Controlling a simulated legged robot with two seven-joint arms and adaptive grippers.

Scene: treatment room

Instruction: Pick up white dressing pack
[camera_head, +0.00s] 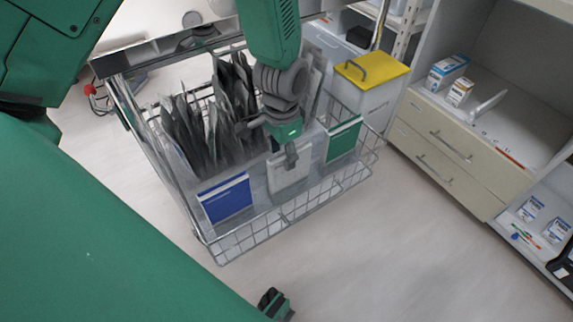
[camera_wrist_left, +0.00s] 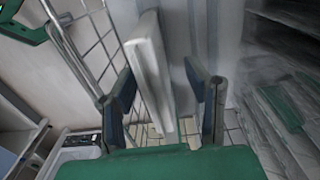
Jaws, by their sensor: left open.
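The white dressing pack (camera_head: 289,177) stands upright at the front of a wire basket, between a blue-fronted pack (camera_head: 226,199) and a green-fronted pack (camera_head: 343,141). My left gripper (camera_head: 290,153) is over its top edge and hides part of it. In the left wrist view the pack's narrow white edge (camera_wrist_left: 152,75) stands between the two dark fingers of my left gripper (camera_wrist_left: 163,95). The fingers are open, with a visible gap to the pack on the right side.
The wire basket (camera_head: 285,212) holds several grey pouches (camera_head: 205,125) left of the gripper. A bin with a yellow lid (camera_head: 371,68) stands behind it. A drawer cabinet (camera_head: 445,145) and shelves are at the right.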

